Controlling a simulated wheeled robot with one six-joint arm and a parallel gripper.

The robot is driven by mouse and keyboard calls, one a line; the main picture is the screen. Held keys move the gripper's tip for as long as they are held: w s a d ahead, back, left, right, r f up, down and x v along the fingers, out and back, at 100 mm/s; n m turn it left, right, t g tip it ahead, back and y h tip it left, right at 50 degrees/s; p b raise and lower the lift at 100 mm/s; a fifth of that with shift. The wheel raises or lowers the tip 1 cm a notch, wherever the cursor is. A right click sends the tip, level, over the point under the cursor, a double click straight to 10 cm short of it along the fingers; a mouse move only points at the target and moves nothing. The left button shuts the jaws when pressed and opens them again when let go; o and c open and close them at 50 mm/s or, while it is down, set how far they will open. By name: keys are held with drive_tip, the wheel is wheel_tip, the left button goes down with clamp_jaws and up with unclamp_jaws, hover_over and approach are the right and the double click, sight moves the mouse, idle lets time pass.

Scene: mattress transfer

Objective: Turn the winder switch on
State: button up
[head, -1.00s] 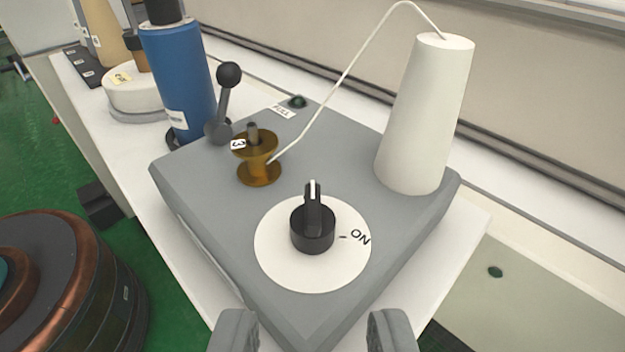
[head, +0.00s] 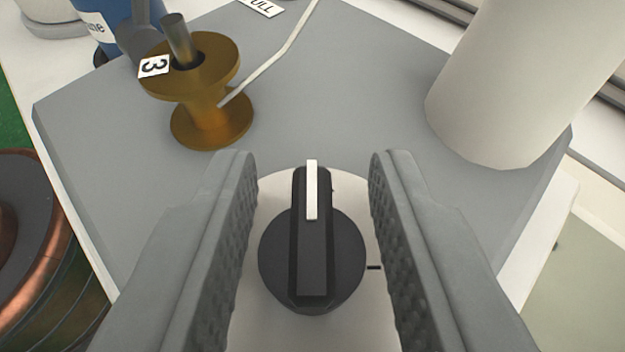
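The winder switch (head: 312,250) is a black round knob with a raised grip bar and a white pointer line. The pointer points away from me, toward the top of the picture. It sits on a white dial plate (head: 275,325) on the grey winder (head: 310,100). A short dark tick shows to the right of the knob; the ON lettering is hidden behind my right finger. My gripper (head: 312,170) is open, with one finger on each side of the knob and a visible gap to the grip bar on both sides.
An amber bobbin (head: 205,85) labelled 3 stands on a spindle at the upper left, with a white thread (head: 285,50) running to it. A white cone (head: 515,80) stands at the right. A blue cylinder (head: 92,22) is partly visible at upper left.

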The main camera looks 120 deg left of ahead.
drive_tip(key=c, duration=0.6)
drive_tip(key=shift+m+t, duration=0.4)
drive_tip(key=shift+t, duration=0.1)
drive_tip(key=shift+c, duration=0.2)
drive_tip(key=m+t+y, duration=0.1)
drive_tip(key=m+t, duration=0.1)
drive_tip(key=t, duration=0.1)
drive_tip(key=shift+s+m, duration=0.1)
drive_tip(key=shift+m, duration=0.3)
drive_tip(key=m+t, duration=0.4)
drive_tip(key=t, duration=0.1)
drive_tip(key=shift+m+h, duration=0.3)
drive_tip(key=m+t+h, duration=0.2)
drive_tip(key=m+t, duration=0.2)
drive_tip(key=shift+t, duration=0.4)
drive_tip(key=shift+f+m+t+h, duration=0.15)
drive_tip(key=shift+m+t+h, duration=1.55)
drive_tip(key=shift+m, duration=0.4)
